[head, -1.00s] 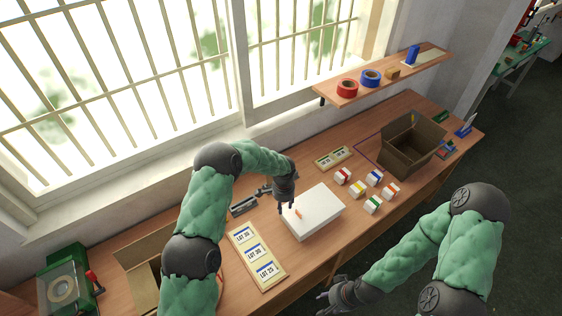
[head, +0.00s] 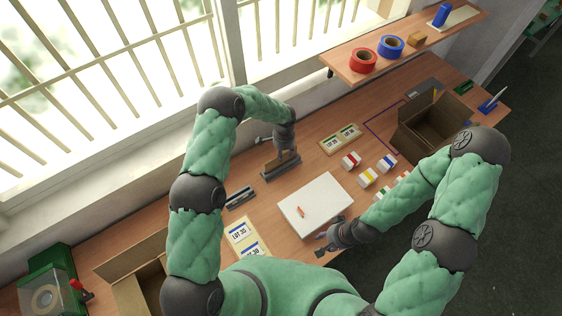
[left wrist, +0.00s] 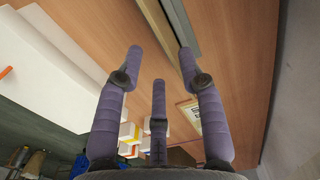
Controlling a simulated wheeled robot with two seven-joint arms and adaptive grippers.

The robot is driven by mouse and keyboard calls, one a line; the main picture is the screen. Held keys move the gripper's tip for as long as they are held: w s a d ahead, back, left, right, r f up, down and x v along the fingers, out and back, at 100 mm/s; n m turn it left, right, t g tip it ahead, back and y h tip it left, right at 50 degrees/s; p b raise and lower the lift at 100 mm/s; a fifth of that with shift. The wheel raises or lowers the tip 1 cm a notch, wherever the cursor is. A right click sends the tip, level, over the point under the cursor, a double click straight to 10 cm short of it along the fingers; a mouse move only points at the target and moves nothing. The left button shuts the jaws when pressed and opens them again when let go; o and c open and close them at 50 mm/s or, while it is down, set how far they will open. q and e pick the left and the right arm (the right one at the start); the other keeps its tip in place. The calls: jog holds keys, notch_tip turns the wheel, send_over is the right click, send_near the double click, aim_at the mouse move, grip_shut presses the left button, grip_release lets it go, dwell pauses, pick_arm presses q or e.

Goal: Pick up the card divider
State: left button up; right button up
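A thin brown card (head: 288,158), which looks like the card divider, stands in a dark grey slotted block (head: 270,174) behind the white slab. My left gripper (head: 285,150) is just above it, pointing down. In the left wrist view, its fingers (left wrist: 160,50) are spread, with a brown strip (left wrist: 155,25) and a grey bar (left wrist: 183,22) beyond the tips. I see no grip on the card; contact cannot be told. My right gripper (head: 325,245) is low by the near right edge of the white slab; its finger opening is unclear.
The white slab (head: 315,200) bears a small orange item. Several small boxes (head: 367,177) and an open carton (head: 430,130) are to the right. A dark stapler-like item (head: 240,198) and LOT cards (head: 243,232) are left. A shelf (head: 345,73) with tape rolls is above.

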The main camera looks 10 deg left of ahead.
pick_arm(q)
jog(key=shift+w+a+f+b, duration=0.1)
jog(key=shift+a+f+b, duration=0.1)
jog(key=shift+f, duration=0.85)
jog(key=shift+w+a+f+b, duration=0.1)
jog(key=shift+a+f+b, duration=0.05)
jog(key=shift+f, duration=0.9)
jog(key=shift+a+f+b, duration=0.15)
jog(key=shift+f+b, duration=0.05)
jog(key=shift+f, duration=0.85)
grip_shut()
